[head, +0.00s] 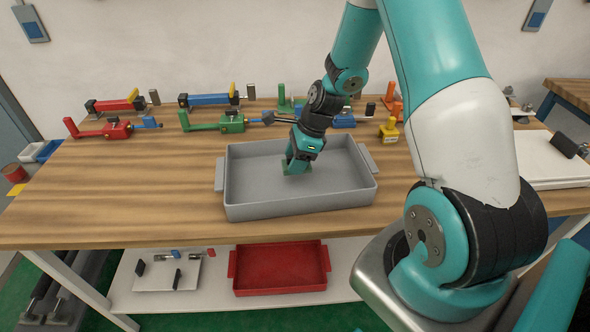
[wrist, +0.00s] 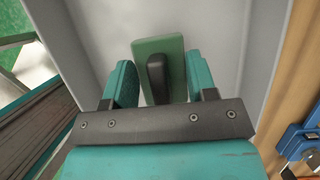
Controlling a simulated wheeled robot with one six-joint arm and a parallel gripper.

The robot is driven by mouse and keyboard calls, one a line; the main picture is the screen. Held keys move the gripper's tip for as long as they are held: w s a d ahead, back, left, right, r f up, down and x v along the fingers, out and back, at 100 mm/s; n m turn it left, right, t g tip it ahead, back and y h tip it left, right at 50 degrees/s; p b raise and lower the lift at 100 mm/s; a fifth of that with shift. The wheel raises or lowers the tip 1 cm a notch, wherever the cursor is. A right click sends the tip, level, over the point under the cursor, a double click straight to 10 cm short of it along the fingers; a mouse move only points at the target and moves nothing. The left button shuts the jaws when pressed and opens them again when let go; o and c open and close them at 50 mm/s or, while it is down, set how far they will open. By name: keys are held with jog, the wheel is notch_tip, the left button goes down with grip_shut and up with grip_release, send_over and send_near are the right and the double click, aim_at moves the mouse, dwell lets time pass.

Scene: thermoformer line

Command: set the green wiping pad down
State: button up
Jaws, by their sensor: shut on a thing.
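The green wiping pad (wrist: 160,59) is a flat green block with a dark handle (wrist: 157,79) on its top, seen in the wrist view between my fingers. My gripper (wrist: 160,84) is shut on the pad by its handle.
The grey tray stands on the wooden workbench (head: 120,205). Several colored clamps line the back, including a green one (head: 232,122) and a red one (head: 115,129). A red tray (head: 282,268) sits on the lower shelf. Bare bench lies left of the grey tray.

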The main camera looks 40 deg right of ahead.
jog(key=shift+f, duration=2)
jog(key=shift+f, duration=0.15)
jog(key=o, duration=0.8)
jog(key=shift+o, duration=0.2)
